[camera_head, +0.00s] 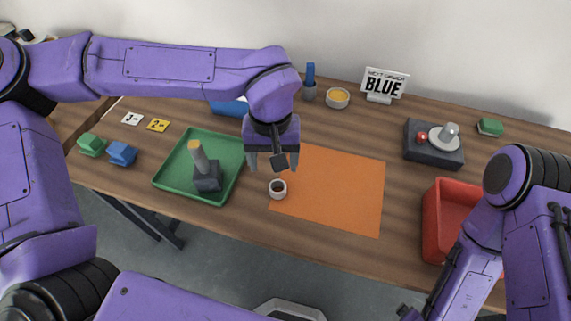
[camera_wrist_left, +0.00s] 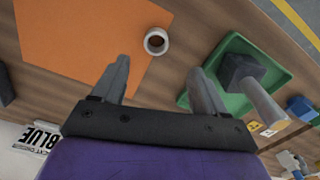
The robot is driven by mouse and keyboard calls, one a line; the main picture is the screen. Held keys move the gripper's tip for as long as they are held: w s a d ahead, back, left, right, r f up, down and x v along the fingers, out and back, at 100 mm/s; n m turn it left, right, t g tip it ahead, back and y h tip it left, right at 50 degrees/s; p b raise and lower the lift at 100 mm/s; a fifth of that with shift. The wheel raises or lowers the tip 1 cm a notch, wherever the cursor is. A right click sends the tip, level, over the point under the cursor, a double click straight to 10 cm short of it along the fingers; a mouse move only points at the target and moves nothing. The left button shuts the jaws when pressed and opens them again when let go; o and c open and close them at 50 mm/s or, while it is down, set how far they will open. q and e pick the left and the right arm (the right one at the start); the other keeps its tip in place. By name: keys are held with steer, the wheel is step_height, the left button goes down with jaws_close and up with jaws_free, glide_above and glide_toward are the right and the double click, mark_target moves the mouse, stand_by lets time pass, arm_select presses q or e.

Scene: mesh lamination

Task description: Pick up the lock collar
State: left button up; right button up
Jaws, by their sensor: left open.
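The lock collar (camera_head: 278,189) is a small pale ring with a dark opening. It lies at the left edge of the orange mat (camera_head: 340,200), close to the green tray. In the left wrist view the collar (camera_wrist_left: 156,41) sits beyond the fingertips, between their lines. My left gripper (camera_head: 272,164) is open and empty, pointing down above and just behind the collar, not touching it. Its two grey fingers show in the left wrist view (camera_wrist_left: 160,72). My right arm is at the lower right; its gripper fingers cannot be made out clearly.
The green tray (camera_head: 231,188) holds a dark block with an upright grey, orange-topped post (camera_head: 198,158). A red bin (camera_head: 432,223) stands at the right. A dark fixture (camera_head: 420,151), a "BLUE" sign (camera_head: 384,86) and a yellow-filled bowl (camera_head: 338,98) stand behind. The orange mat is clear.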

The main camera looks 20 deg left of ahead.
arm_select(q)
glide_toward(278, 184)
steer(key=shift+s+f, duration=1)
steer(key=shift+s, duration=0.1)
steer(key=f, duration=0.2)
steer(key=w+f, duration=0.1)
steer(key=f, duration=0.1)
steer(key=shift+d+f+p, duration=0.2)
steer(key=shift+p, duration=0.1)
steer(key=shift+s+f, duration=0.1)
steer(key=shift+f, duration=0.35)
steer(key=c, duration=1.2)
